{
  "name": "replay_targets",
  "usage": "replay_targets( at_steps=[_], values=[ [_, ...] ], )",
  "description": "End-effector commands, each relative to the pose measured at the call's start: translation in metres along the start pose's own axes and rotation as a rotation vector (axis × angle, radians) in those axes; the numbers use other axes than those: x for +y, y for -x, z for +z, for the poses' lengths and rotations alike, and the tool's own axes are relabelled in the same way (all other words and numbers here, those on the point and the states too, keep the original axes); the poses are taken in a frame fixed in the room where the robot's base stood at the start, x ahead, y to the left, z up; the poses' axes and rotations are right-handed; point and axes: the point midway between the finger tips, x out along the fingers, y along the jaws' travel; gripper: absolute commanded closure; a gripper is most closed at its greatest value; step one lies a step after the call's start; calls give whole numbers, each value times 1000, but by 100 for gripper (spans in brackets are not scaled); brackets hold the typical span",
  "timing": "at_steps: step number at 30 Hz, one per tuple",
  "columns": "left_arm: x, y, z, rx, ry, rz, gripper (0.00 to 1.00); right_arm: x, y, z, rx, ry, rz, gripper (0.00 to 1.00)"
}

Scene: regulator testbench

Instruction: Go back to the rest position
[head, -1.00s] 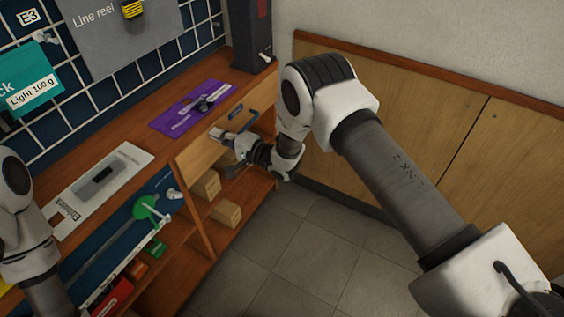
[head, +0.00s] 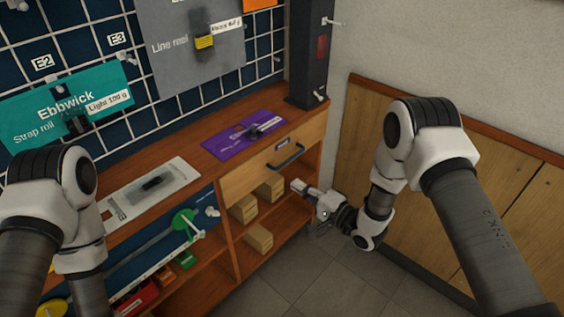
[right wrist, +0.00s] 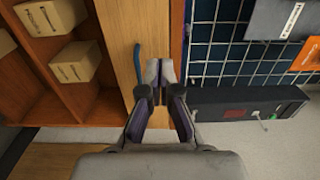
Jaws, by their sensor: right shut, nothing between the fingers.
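My right gripper (head: 298,186) is shut and empty. It is in front of the wooden drawer (head: 245,180) at the right end of the bench, below and to the right of the drawer's blue handle (head: 287,157), and apart from it. The right wrist view shows its two fingertips (right wrist: 160,72) close together, with the blue handle (right wrist: 137,62) to their left. The drawer looks closed. My left arm comes in at the left of the head view, but its gripper is out of the picture.
Small cardboard boxes (head: 259,238) sit on shelves below the drawer. A dark post (head: 309,60) stands at the bench's end. Floor (head: 330,275) is clear beside the bench.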

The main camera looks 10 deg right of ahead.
Motion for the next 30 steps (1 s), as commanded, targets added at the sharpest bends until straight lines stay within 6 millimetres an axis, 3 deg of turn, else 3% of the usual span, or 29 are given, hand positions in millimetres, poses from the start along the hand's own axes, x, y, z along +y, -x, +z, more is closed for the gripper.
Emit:
replay_targets(
  at_steps=[5,8,10,13,15,18,21,25,29,30],
  values=[
    [0,0,0,0,0,0,63,2,2,1,-1,-2,3,100],
    [0,0,0,0,0,0,63,21,14,13,6,-41,53,100],
    [0,0,0,0,0,0,63,50,38,22,61,-79,171,100],
    [0,0,0,0,0,0,63,106,93,40,132,10,466,100],
    [0,0,0,0,0,0,63,140,143,56,124,121,708,100],
    [0,0,0,0,0,0,63,169,212,80,26,270,1005,100],
    [0,0,0,0,0,0,63,180,273,103,-134,388,1235,100],
    [0,0,0,0,0,0,63,180,335,129,-403,512,1434,100],
    [0,0,0,0,0,0,63,180,359,140,-675,659,1468,100],
    [0,23,0,-1,0,0,63,156,358,140,-692,680,1460,100]
  ],
)
